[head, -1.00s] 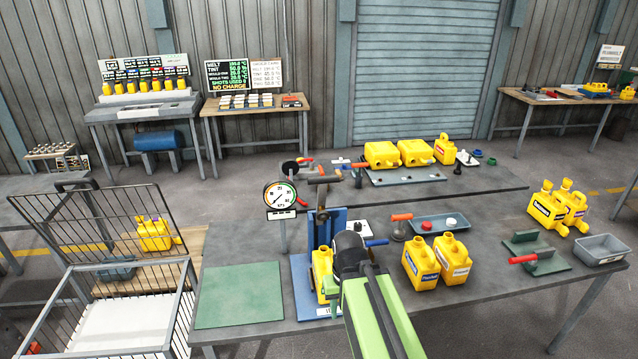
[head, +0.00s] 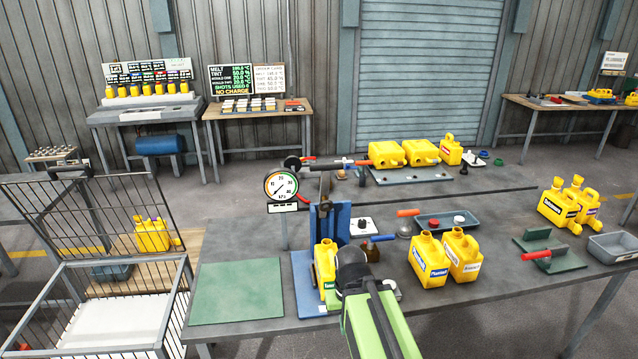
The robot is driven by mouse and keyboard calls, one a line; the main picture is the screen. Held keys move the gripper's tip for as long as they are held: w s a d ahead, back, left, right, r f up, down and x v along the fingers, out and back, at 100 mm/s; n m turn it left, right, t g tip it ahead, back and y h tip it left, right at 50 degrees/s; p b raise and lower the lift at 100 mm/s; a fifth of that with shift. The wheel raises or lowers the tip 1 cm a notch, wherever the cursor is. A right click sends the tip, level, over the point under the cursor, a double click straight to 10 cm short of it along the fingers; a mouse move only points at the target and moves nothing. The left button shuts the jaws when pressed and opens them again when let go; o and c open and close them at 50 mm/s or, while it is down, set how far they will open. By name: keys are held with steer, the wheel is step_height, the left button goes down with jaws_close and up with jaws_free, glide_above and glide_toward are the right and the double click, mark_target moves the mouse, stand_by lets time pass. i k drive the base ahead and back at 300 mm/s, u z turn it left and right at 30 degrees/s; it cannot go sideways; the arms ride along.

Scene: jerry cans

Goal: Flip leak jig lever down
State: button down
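The leak jig has a blue base (head: 303,275) and a blue upright (head: 342,222), with a round pressure gauge (head: 282,187) at its upper left. A yellow jerry can (head: 325,262) stands upright on the jig base, its right side partly hidden by my wrist. A dark lever (head: 325,190) with a brownish top stands roughly upright above the jig. My gripper (head: 352,270) is at the jig's front right, beside the can. Its fingers are hidden by my dark wrist and green arm, so I cannot see whether it touches anything.
Two yellow cans (head: 445,258) stand right of my arm. A green mat (head: 237,291) lies bare on the left. A wire cage (head: 120,290) stands beyond the table's left edge.

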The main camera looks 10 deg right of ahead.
mark_target(325, 205)
steer(key=z, duration=0.85)
steer(key=k, duration=0.1)
steer(key=u, duration=2.8)
steer(key=i, duration=1.45)
steer(key=u, duration=0.05)
